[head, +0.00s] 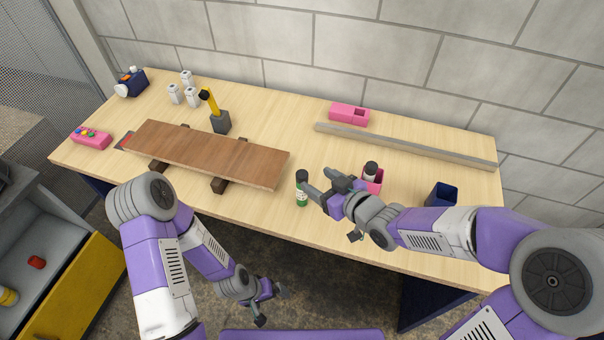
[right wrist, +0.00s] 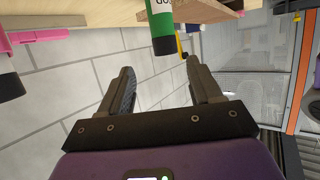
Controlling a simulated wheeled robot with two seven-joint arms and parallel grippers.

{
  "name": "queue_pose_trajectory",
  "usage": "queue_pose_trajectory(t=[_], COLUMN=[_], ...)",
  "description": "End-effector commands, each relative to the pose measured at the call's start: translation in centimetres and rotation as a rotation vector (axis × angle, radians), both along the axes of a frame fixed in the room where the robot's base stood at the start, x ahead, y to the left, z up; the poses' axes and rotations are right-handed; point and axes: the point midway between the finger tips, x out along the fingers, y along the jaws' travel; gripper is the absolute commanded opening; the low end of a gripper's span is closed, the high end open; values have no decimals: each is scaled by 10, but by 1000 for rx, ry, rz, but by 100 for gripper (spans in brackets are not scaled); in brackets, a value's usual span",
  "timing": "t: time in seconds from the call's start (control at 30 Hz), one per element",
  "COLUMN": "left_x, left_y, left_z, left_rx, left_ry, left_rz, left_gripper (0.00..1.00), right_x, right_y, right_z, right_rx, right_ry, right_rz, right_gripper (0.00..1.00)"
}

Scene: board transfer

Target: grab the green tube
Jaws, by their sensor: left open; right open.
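The green tube (head: 302,192) stands upright near the front edge of the table, with a dark cap and a pale label. My right gripper (head: 318,188) is open just to the right of the tube, its fingers pointing toward it. In the right wrist view the tube (right wrist: 161,25) appears upside down beyond the fingertips, roughly in line with the gap between them. No contact shows. My left gripper (head: 272,305) is open and empty, low in front of the table.
A brown board (head: 210,153) lies on dark supports left of the tube. A pink holder (head: 373,184) with a dark-capped tube stands behind my right gripper. A dark blue bin (head: 441,195) stands farther right. A long grey bar (head: 400,145) lies at the back.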

Motion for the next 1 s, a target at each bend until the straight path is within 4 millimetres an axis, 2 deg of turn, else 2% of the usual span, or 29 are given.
queue_pose_trajectory(t=[0.53,0.87,1.0], left_x=[0,0,0], left_y=[0,0,0], left_z=[-12,-12,-12], left_rx=[0,0,0], left_ry=[1,1,1], left_rz=[1,1,0], left_gripper=[96,96,96], right_x=[43,49,49], right_y=[41,45,45], right_z=[-28,-29,-29], right_rx=[-2,-2,-2], right_ry=[3,1,1], right_rz=[1,-1,-1], right_gripper=[64,64,42])
